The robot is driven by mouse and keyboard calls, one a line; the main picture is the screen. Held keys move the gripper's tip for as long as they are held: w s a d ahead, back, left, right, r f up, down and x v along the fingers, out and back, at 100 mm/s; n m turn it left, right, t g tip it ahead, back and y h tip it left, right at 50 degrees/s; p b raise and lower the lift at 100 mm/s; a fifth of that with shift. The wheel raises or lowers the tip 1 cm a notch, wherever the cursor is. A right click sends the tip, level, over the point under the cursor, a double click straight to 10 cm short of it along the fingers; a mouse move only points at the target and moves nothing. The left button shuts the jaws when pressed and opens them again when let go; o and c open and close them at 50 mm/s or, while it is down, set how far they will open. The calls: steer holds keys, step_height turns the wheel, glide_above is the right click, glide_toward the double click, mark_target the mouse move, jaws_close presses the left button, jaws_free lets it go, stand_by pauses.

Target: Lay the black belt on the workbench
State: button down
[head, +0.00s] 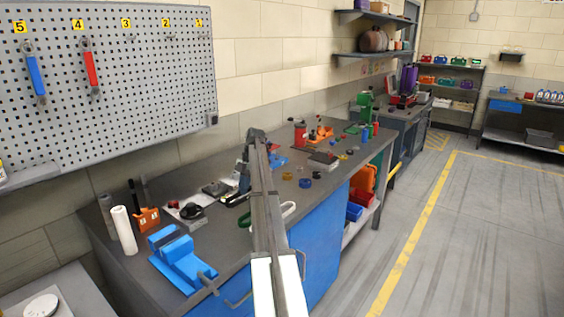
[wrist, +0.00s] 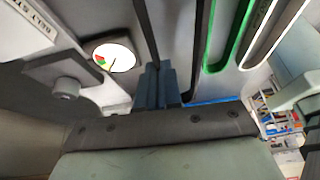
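In the wrist view a black belt (wrist: 198,45) runs as a long loop, its two strands leading to my gripper (wrist: 158,86). The narrow fingers are close together and appear shut on the rounded end of the loop. The fingers hide that end in part. A green belt (wrist: 207,52) and a white belt (wrist: 262,48) show as loops to the right of it. In the head view the dark grey workbench (head: 325,187) has blue fronts. My arm reaches over it and hides part of its middle. I cannot make out the black belt there.
A round gauge (wrist: 113,56) sits left of the fingers in the wrist view. On the bench stand a blue vise (head: 178,262), a white roll (head: 124,230), an orange holder (head: 147,218) and small coloured parts. A pegboard (head: 110,85) hangs at the left. The front right bench edge is clearer.

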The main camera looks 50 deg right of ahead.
mark_target(242, 206)
steer(key=shift+d, duration=0.1)
steer(key=shift+f, duration=0.25)
steer(key=shift+w+f, duration=0.1)
steer(key=shift+f, duration=2.15)
steer(key=shift+f, duration=0.15)
steer(key=c, duration=1.3)
jaws_free()
steer(key=shift+v, duration=3.85)
